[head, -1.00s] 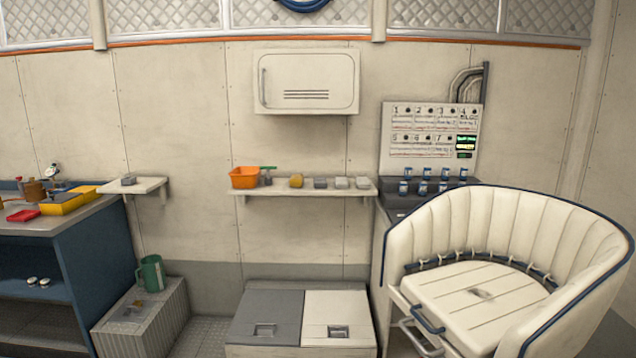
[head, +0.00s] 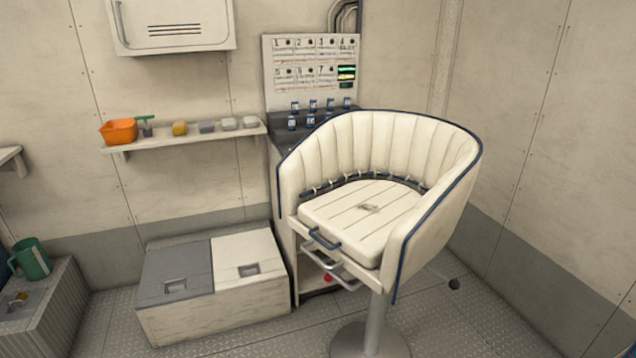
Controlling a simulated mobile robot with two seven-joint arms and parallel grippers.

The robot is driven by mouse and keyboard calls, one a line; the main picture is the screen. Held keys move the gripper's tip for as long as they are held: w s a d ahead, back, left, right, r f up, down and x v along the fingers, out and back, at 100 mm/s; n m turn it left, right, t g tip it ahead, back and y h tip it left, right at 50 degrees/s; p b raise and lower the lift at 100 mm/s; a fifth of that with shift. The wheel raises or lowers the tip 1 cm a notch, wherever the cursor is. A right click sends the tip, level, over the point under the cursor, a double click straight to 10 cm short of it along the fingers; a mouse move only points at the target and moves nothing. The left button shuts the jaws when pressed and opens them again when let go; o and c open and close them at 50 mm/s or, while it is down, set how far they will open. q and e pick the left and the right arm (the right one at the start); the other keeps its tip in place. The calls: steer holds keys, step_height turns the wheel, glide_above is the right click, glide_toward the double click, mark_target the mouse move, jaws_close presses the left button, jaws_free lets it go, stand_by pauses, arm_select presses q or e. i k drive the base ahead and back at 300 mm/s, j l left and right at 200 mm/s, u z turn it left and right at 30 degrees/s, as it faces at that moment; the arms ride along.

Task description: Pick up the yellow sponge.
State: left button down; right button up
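The yellow sponge (head: 180,128) appears as a small yellow block on the wall shelf (head: 190,138) in the head view. It sits to the right of an orange bin (head: 118,131) and a green-handled item (head: 145,125). Several grey and whitish blocks (head: 207,126) stand in a row to its right. Nothing hides the sponge. Neither of my grippers shows in the head view.
A white helm seat (head: 370,205) on a pedestal fills the middle right. A low two-lid locker (head: 215,280) stands on the floor below the shelf. A wall cabinet (head: 175,22) hangs above. A green mug (head: 30,258) stands on a grey box at left. Floor at front left is clear.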

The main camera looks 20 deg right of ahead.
mark_target(180, 127)
steer(key=i+j, duration=0.15)
steer(key=i, duration=0.45)
steer(key=i+j+u, duration=0.15)
steer(key=i, duration=0.4)
